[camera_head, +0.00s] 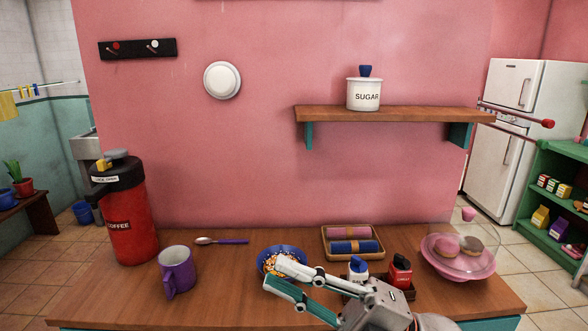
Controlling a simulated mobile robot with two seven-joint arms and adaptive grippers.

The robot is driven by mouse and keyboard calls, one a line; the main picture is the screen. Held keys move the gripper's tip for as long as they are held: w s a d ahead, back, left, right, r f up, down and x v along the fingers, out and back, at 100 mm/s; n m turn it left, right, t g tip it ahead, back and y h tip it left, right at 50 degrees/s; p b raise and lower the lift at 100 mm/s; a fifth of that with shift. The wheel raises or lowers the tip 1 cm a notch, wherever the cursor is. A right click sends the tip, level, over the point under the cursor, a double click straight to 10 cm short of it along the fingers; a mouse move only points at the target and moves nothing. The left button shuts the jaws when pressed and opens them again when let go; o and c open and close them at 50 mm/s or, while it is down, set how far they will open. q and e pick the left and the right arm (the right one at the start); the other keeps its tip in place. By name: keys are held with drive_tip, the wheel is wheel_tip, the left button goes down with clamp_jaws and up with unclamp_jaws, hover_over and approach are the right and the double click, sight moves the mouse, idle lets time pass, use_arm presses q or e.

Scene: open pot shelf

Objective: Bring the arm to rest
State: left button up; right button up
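My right gripper (275,273) is over the front of the counter, near the blue bowl (268,252), and covers part of it. Its two fingers point left and stand apart, with nothing seen between them. The white sugar pot (364,97) stands upright on the wooden shelf (400,114), with its blue-knobbed lid (365,71) on top. The gripper is well below and apart from the pot. My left gripper is not in view.
Bare counter lies front left.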

drive_tip(key=w+d+f+m+t+h, duration=0.4)
drive_tip(key=d+f+m+t+h, duration=0.25)
drive_tip(key=f+m, duration=0.45)
drive_tip(key=w+d+f+m+t+h, duration=0.45)
drive_tip(key=f+m+t+h, duration=0.3)
drive_tip(key=f+m, duration=0.25)
drive_tip(key=s+d+f+m+g+h, duration=0.2)
drive_tip(key=s+f, duration=0.3)
drive_tip(key=f, duration=0.4)
drive_tip(key=s+d+f+m+g+h, duration=0.2)
drive_tip(key=s+f, duration=0.4)
drive_tip(key=f, duration=0.3)
drive_tip(key=s+d+f+m+g+h, duration=0.2)
drive_tip(key=s+d+f, duration=0.4)
drive_tip(key=f, duration=0.4)
drive_tip(key=shift+s+m+g+h+p, duration=0.25)
drive_tip(key=shift+m+g+h+p, duration=0.05)
drive_tip(key=shift+m, duration=0.5)
